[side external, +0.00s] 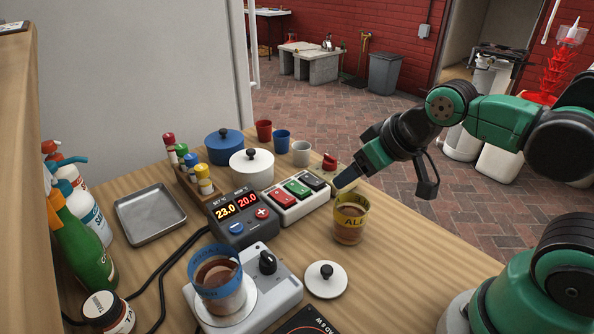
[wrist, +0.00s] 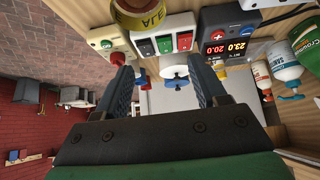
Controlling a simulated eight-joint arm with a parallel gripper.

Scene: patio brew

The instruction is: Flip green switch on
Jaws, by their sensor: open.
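The green switch (side external: 297,188) is the middle rocker on a pale switch box (side external: 285,213), between a red rocker (side external: 283,198) and a black rocker (side external: 313,182). I cannot tell its on or off position. In the wrist view the green switch (wrist: 163,44) shows beyond and between my fingertips. My gripper (side external: 346,178) is to the right of the switch box, apart from the green switch. In the wrist view my gripper (wrist: 160,70) has its fingers wide apart with nothing between them.
A yellow ALE cup (side external: 349,222) stands close in front of my gripper. A temperature controller (side external: 242,215) adjoins the switch box. A white pot (side external: 252,168) and a red-knobbed box (side external: 330,164) are behind. A hot plate holds a blue-banded beaker (side external: 218,280); a lid (side external: 325,280) lies nearby.

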